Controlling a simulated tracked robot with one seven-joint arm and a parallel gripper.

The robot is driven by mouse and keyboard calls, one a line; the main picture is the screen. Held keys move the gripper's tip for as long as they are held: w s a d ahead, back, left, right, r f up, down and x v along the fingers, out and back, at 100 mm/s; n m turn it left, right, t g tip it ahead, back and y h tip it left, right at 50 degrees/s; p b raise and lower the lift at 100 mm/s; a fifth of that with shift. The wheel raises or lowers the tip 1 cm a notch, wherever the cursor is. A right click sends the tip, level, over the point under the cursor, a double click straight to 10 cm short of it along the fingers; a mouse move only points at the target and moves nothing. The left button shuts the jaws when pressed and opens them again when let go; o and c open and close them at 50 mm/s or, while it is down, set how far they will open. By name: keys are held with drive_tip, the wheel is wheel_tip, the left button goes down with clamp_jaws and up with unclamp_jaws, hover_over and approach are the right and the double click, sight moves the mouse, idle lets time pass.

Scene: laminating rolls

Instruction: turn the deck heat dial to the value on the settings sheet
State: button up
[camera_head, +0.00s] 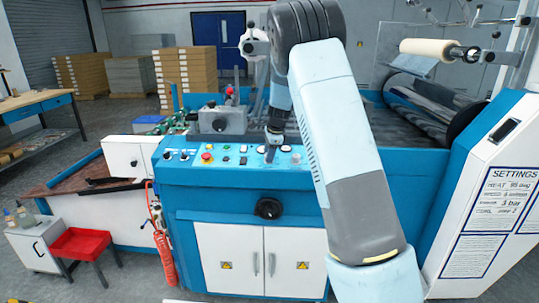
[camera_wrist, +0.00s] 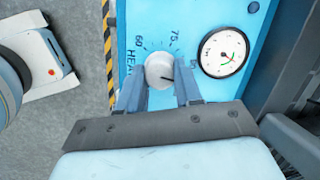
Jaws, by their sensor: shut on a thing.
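The deck heat dial (camera_wrist: 159,70) is a white round knob on the blue control panel, with a dark pointer line toward the right in the wrist view, clockwise past the 75 mark. The marks 60 and 75 show above it; the rest of the scale and part of the HEAT label are hidden by my fingers. My gripper (camera_wrist: 159,86) is shut on the knob, one finger on each side. In the head view my gripper (camera_head: 271,150) points down at the panel. The settings sheet (camera_head: 496,205) on the white cabinet at right reads heat 95 deg.
A white gauge (camera_wrist: 224,52) sits right of the dial on the panel. Buttons and a red emergency stop (camera_head: 206,157) lie left of my gripper. A red tray (camera_head: 82,243) stands at the left.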

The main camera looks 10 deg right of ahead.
drive_tip(key=o, duration=1)
drive_tip(key=shift+o, duration=0.2)
drive_tip(key=v, duration=1.3)
drive_tip(key=shift+r, duration=0.3)
drive_tip(key=shift+s, duration=0.15)
